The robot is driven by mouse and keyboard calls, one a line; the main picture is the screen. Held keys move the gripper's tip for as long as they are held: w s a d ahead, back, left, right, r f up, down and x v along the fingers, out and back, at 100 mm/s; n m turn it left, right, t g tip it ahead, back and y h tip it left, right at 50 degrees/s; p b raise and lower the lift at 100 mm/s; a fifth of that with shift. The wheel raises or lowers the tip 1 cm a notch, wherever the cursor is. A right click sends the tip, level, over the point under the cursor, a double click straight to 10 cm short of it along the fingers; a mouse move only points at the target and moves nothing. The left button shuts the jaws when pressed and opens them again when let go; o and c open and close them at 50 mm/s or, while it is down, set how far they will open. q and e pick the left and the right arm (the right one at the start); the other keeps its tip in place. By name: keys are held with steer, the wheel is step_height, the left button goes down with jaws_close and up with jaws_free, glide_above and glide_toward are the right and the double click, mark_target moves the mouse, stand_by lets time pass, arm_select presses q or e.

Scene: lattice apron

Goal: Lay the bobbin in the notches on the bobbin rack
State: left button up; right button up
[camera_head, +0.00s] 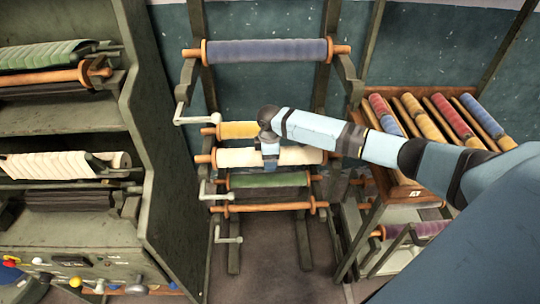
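The bobbin rack (303,240) is a dark upright frame at the centre, with crank-like handles along its left side. A cream bobbin (235,158) with orange ends lies across it, slightly tilted. My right gripper (270,163) reaches down over the bobbin's middle and appears shut on it; its fingertips are small and partly hidden. The bobbin looks nearer to me than the yellow bobbin (239,130) behind it. Whether its ends touch any notches cannot be told. A blue bobbin (265,51) lies across the top of the rack, and a green bobbin (268,180) lies below the cream one. My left gripper is not in view.
A bare orange rod (265,207) lies low on the rack. A tall grey-green cabinet (160,180) with bobbins on shelves stands close on the left. A wooden tray (388,185) of coloured bobbins stands on the right, beneath my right arm. Floor shows below the rack.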

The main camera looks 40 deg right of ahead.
steer(key=shift+p, duration=0.35)
stand_by(0.4)
steer(key=shift+f, duration=0.1)
steer(key=o, duration=1.3)
step_height(320, 180, up, 14)
steer(key=b, duration=0.1)
steer(key=shift+f, duration=0.1)
